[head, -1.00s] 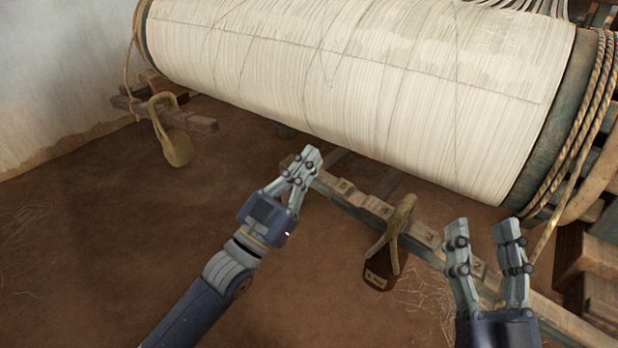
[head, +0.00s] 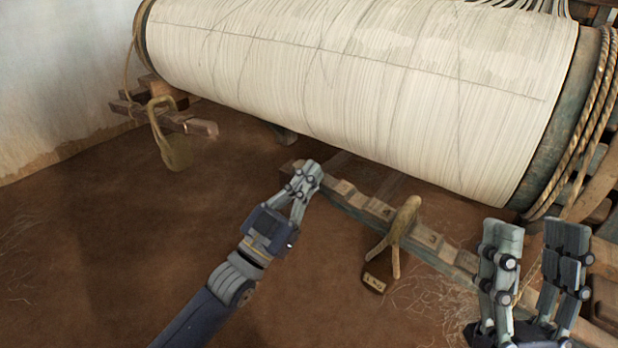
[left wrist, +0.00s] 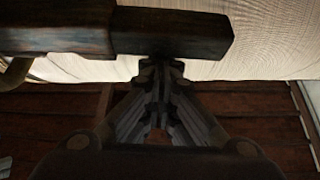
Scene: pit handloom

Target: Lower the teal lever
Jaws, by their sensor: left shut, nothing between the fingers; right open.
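I cannot pick out a teal lever for certain. A small grey-teal piece (head: 284,134) shows under the big roll, partly hidden by it. My left gripper (head: 312,172) is shut and empty, at the far left end of the notched wooden bar (head: 345,190); I cannot tell whether it touches the bar. In the left wrist view its closed fingertips (left wrist: 160,68) are close to a dark wooden bar (left wrist: 172,30). My right gripper (head: 535,245) is open and empty at the lower right, in front of the bar's near end.
The large roll of white thread (head: 360,90) spans the back, with a greenish end disc (head: 552,125) and rope (head: 590,120) at right. A hook-shaped wooden piece (head: 400,225) rests across the bar beside a tagged weight (head: 375,280). Another weight (head: 175,150) hangs at left. Brown floor (head: 130,250) is clear.

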